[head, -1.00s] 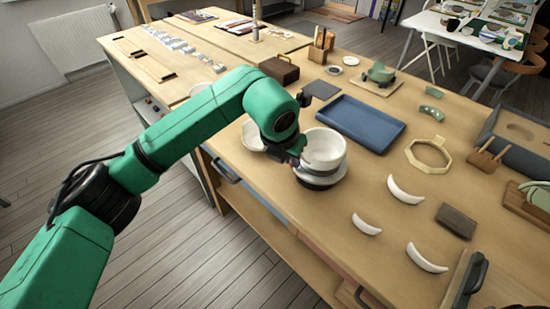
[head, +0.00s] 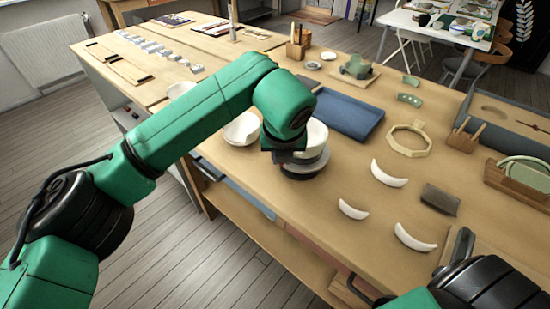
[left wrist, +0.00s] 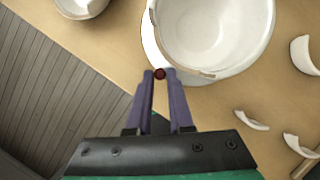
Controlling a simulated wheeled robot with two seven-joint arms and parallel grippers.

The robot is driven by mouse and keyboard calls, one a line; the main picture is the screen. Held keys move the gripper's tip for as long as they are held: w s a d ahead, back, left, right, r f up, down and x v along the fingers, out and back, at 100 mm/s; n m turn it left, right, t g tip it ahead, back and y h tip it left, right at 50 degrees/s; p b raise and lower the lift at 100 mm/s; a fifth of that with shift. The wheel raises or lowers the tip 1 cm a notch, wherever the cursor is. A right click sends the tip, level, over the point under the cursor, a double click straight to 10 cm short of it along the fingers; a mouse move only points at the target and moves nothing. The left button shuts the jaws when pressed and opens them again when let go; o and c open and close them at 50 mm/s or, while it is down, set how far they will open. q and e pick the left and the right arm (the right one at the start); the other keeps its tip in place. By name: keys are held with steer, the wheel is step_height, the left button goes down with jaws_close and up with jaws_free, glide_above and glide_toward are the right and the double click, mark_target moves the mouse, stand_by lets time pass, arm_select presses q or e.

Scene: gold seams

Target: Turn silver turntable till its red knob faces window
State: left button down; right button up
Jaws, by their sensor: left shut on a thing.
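The silver turntable (head: 306,170) stands near the table's front edge and carries a white bowl (head: 317,137) with a chipped rim. The turntable's pale rim (left wrist: 149,42) and the bowl (left wrist: 212,35) also show in the left wrist view. The red knob (left wrist: 160,73) sits at the turntable's near edge. My left gripper (left wrist: 161,76) has its purple fingers closed on this knob. In the head view my left arm covers the knob and part of the bowl. No window is clearly visible.
A second white bowl (head: 243,128) stands close to the left of the turntable. White shards (head: 388,174) and a dark block (head: 440,199) lie to its right. A blue tray (head: 345,114) lies behind. A wooden octagonal ring (head: 409,141) lies beyond the shards.

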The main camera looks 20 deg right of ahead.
arm_select(q)
steer(key=shift+s+d, duration=0.1)
steer(key=shift+s, duration=0.05)
stand_by(0.5)
steer(key=c, duration=1.1)
jaws_free()
steer(key=b+v, duration=0.1)
steer(key=v, duration=1.3)
steer(key=shift+s+r, duration=0.2)
steer(key=shift+r, duration=0.15)
steer(key=shift+d, duration=0.1)
